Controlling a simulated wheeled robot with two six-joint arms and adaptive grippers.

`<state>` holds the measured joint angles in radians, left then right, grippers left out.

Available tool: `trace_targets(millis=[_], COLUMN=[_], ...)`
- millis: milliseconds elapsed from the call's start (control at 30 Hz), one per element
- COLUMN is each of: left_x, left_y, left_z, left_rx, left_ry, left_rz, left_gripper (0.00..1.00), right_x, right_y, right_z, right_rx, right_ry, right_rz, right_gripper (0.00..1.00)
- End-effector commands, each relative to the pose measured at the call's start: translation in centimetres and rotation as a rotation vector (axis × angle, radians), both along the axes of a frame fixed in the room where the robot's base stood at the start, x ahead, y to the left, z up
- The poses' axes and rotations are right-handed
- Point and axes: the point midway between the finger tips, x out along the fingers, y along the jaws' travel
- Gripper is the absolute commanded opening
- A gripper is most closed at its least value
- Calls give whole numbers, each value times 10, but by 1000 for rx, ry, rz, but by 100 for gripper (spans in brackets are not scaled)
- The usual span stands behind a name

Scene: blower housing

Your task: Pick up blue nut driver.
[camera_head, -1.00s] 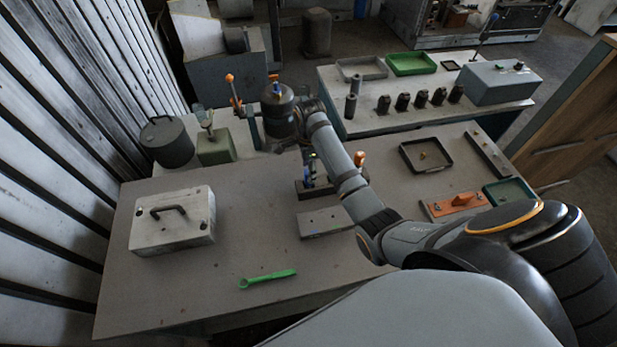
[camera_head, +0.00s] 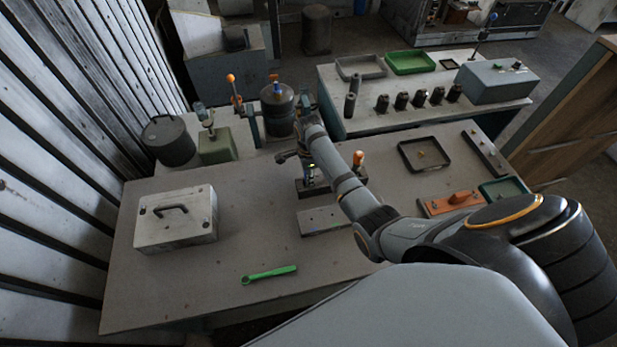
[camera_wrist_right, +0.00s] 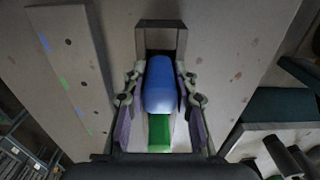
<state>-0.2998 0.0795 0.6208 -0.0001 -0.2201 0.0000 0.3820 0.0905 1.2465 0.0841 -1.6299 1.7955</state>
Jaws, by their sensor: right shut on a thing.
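The blue nut driver (camera_wrist_right: 160,88) shows in the right wrist view, with its blue handle between my right gripper's fingers (camera_wrist_right: 160,108). The gripper is shut on it. A green part (camera_wrist_right: 159,132) shows just below the blue handle in that view. In the head view my right wrist is over the dark block (camera_head: 308,190) at mid-table, and a small blue and green patch (camera_head: 310,174) shows there beside my forearm. The driver's lower end is hidden, so I cannot tell whether it is still in the block. My left gripper is not in view.
A pale block (camera_head: 325,221) lies in front of the dark block. A green wrench (camera_head: 270,274) and a grey case (camera_head: 176,222) are on the left. An orange-handled tool (camera_head: 362,160) stands right of my forearm. A black tray (camera_head: 425,154) is farther right. A dark canister (camera_head: 278,112) stands behind.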

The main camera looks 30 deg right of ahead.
Motion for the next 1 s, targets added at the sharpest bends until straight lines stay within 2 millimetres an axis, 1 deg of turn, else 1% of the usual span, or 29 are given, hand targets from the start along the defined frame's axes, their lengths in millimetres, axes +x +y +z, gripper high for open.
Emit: trace_targets(millis=[200,300,367,600,700,800,1000], left_x=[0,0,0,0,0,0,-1], left_y=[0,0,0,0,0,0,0], left_z=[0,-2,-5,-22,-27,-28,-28], left_rx=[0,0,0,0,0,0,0], left_ry=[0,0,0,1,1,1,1], left_rz=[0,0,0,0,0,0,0], left_gripper=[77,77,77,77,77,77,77], right_x=[0,1,1,2,1,1,0], right_y=[0,0,0,0,0,0,0], right_z=[0,4,13,66,84,96,101], right_rx=[0,-1,-1,0,0,0,0], right_ry=[-1,-2,-4,-7,-4,-3,0], right_rz=[0,0,0,1,1,0,0], right_gripper=[0,0,0,0,0,0,0])
